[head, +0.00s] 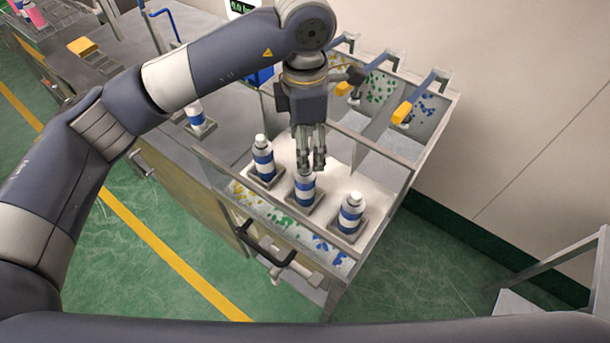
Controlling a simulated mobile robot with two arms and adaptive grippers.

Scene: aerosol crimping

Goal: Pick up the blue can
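Three white cans with blue bands stand upright in grey square holders: a left can (263,158), a middle can (304,190) and a right can (350,213). All three look alike, so I cannot tell which is the blue can. My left gripper (313,167) points down over the middle can, its fingertips at the can's top and hiding it. I cannot tell whether the fingers touch the can or how far apart they are. My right gripper is not in view.
Another blue-banded can (194,114) stands on the grey bench to the left. A dark handle (262,244) juts from the front.

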